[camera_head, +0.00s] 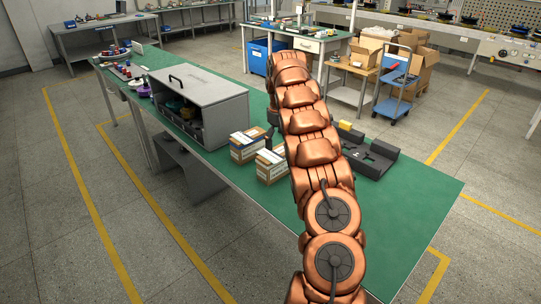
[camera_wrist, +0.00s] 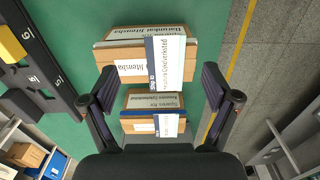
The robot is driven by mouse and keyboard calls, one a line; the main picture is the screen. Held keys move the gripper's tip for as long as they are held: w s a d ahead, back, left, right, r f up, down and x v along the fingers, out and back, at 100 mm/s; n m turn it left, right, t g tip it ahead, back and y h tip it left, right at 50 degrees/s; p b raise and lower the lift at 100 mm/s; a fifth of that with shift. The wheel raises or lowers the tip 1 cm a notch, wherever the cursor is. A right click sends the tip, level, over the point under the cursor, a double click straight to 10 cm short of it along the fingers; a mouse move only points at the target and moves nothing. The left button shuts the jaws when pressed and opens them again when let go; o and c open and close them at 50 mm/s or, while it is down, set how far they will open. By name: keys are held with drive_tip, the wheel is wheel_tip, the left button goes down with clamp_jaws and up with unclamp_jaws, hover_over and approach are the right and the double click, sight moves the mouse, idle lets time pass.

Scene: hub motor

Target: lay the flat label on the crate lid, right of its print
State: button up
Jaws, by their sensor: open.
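The grey crate (camera_head: 200,88) stands on the green bench, left of my arm. Its lid has a dark handle and faint, unreadable print; its front is open on dark contents. I cannot make out a separate loose flat label. Two cardboard boxes, one (camera_head: 243,146) behind the other (camera_head: 270,166), stand beside my arm and carry printed white and blue labels. In the wrist view, my gripper (camera_wrist: 156,97) is open, its fingers spread to either side of the boxes (camera_wrist: 115,67) (camera_wrist: 140,114). I see no object held. In the head view my arm mostly hides the gripper.
A black tray (camera_head: 372,160) with a yellow piece lies right of my arm. Small coloured parts (camera_head: 122,70) lie at the bench's far left end. The green bench top (camera_head: 415,200) is bare at the near right. A blue trolley (camera_head: 395,92) and cardboard boxes stand beyond.

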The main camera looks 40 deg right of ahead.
sight(277, 159)
drive_tip(key=shift+a+f+p, duration=0.15)
drive_tip(key=shift+f+p, duration=0.4)
drive_tip(key=shift+f, duration=0.5)
drive_tip(key=shift+a+f+p, duration=0.15)
drive_tip(key=shift+f+p, duration=0.35)
drive_tip(key=shift+f, duration=0.5)
drive_tip(key=shift+w+f, duration=0.15)
drive_tip(key=shift+f, duration=0.55)
drive_tip(key=shift+f+b, duration=0.3)
drive_tip(key=c, duration=0.9)
drive_tip(key=shift+r+p, duration=0.2)
drive_tip(key=shift+p, duration=0.1)
